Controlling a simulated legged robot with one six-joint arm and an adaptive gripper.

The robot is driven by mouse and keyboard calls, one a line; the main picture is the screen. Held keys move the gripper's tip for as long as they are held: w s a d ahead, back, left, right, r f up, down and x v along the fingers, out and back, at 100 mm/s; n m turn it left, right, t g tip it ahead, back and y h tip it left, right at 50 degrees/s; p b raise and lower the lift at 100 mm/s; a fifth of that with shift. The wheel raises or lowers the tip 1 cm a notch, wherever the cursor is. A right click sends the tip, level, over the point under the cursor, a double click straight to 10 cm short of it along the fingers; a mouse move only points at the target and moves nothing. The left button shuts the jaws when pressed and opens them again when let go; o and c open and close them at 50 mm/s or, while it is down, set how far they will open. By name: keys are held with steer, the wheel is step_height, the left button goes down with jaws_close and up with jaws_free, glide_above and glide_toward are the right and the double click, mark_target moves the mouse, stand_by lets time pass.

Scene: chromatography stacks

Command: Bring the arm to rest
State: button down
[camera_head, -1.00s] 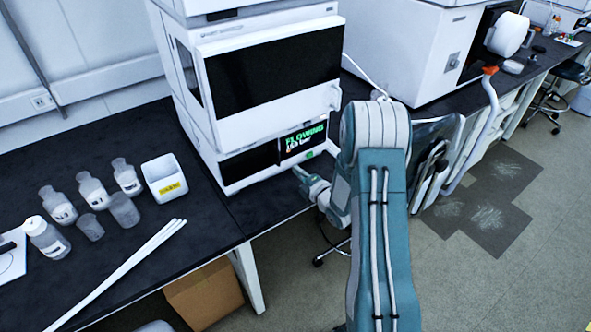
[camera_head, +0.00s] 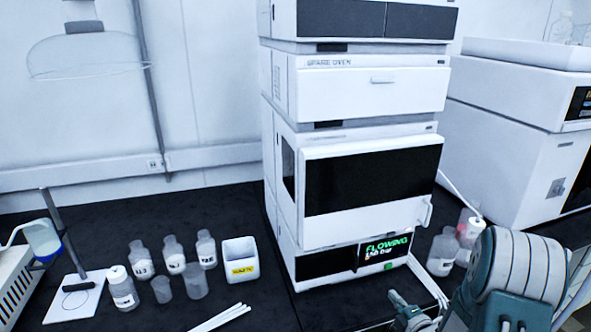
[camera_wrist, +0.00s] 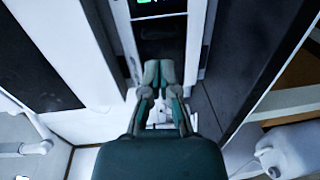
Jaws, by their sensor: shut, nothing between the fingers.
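My gripper (camera_wrist: 158,70) is shut and empty in the wrist view, its two fingertips together in front of the stack's dark lower panel. In the head view my gripper (camera_head: 396,298) shows only in part at the bottom edge, just below and in front of the stack's lowest unit. My arm (camera_head: 515,275) is folded at the bottom right corner of the head view. The white chromatography stack (camera_head: 372,155) stands upright on the bench, its screen (camera_head: 384,252) reading "FLOWING" in green. I cannot tell how wide the gap between gripper and stack is.
Several clear bottles, two beakers (camera_head: 195,281) and a white box (camera_head: 240,260) with a yellow label stand left of the stack on the black bench (camera_head: 225,205). White rods (camera_head: 220,318) lie in front. More bottles (camera_head: 443,250) stand to its right, beside another white instrument (camera_head: 520,140).

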steer(key=s+a+r+m+g+h, duration=0.25)
steer(key=r+m, duration=0.25)
steer(key=r, duration=0.3)
steer(key=s+a+r+m+g+h, duration=0.25)
steer(key=r+m, duration=0.35)
steer(key=r, duration=0.3)
steer(key=s+a+r+m+g, duration=0.1)
steer(key=s+a+m+g, duration=0.1)
steer(key=s, duration=0.5)
steer(key=s+a+r+m+g+y, duration=0.1)
steer(key=s+a+r+m+g, duration=0.1)
steer(key=s+a+m, duration=0.2)
steer(key=s+a+r+m+g, duration=0.2)
steer(key=s+a+m, duration=0.1)
steer(key=s, duration=0.7)
steer(key=shift+s+a, duration=0.35)
steer(key=shift+a, duration=0.2)
